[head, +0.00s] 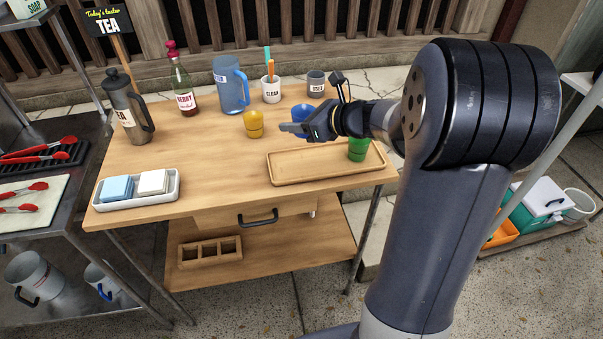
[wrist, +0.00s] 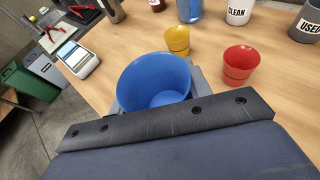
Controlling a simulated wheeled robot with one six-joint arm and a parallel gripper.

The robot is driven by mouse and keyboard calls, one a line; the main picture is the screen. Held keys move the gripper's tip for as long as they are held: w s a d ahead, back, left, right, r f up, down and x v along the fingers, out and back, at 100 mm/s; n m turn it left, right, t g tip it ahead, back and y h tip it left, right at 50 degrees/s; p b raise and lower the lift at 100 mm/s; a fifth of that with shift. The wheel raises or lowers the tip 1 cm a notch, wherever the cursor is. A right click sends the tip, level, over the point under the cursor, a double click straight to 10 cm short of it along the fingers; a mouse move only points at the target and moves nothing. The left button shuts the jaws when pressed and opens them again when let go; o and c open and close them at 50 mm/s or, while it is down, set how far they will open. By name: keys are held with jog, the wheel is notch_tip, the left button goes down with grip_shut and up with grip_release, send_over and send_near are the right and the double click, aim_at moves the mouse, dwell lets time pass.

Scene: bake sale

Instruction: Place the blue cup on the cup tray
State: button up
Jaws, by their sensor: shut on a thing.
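My gripper (head: 294,128) is shut on the blue cup (head: 302,112), which is partly hidden behind it in the head view. In the wrist view the blue cup (wrist: 155,78) is large, its open rim facing the camera, held between the jaws. The cup tray (head: 305,172), a long wooden tray, lies at the table's front right. A green cup (head: 358,149) stands at the tray's right end; the left and middle are bare. My gripper appears behind or above the tray's back edge; the cup's exact height is hard to tell.
A yellow cup (head: 253,124) stands left of my gripper. A red cup (wrist: 239,64) shows only in the wrist view. Behind are a blue pitcher (head: 230,85), a CLEAN cup (head: 271,91) and a USED cup (head: 316,84). A sponge dish (head: 137,200) is at front left.

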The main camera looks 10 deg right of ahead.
aim_at(298, 162)
notch_tip(298, 162, down, 10)
jog(key=shift+s+f+b, duration=0.1)
jog(key=shift+b, duration=0.75)
jog(key=o, duration=0.5)
jog(key=shift+f, duration=0.15)
jog(key=o, duration=0.4)
jog(key=shift+o, duration=0.2)
jog(key=shift+r, duration=0.3)
jog(key=shift+d+r, duration=0.15)
jog(key=shift+d, duration=0.1)
jog(key=v, duration=1.1)
jog(key=shift+s+d, duration=0.15)
jog(key=shift+s, duration=0.25)
